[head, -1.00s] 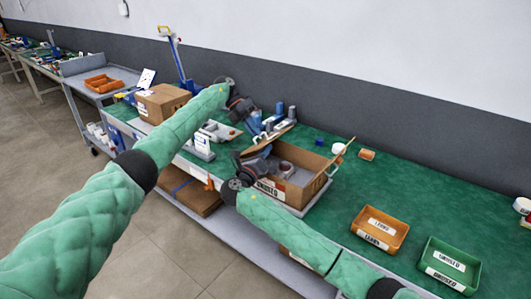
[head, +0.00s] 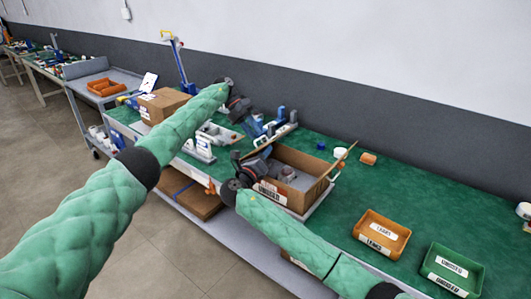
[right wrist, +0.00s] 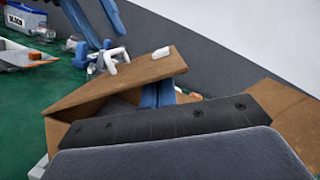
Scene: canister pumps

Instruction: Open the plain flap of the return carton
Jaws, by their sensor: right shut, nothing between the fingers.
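The return carton (head: 316,192) is a brown box with a white label on its front, standing on the green bench. One flap (head: 343,161) leans outward at its right end, and another raised flap (head: 274,137) slants at its far left. In the right wrist view a slanting flap (right wrist: 120,82) and a flap at right (right wrist: 277,108) show. I cannot tell which is the plain one. My right gripper (head: 262,165) is shut and empty at the carton's left end, over its opening; contact is unclear. My left gripper (head: 244,110) is beyond the carton, its fingers too small to judge.
Blue and grey pump parts (head: 265,128) stand just behind the carton. A closed brown box (head: 162,104) stands farther left. An orange tray (head: 382,235) and a green tray (head: 452,270) sit at right. The green bench between the carton and trays is mostly clear.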

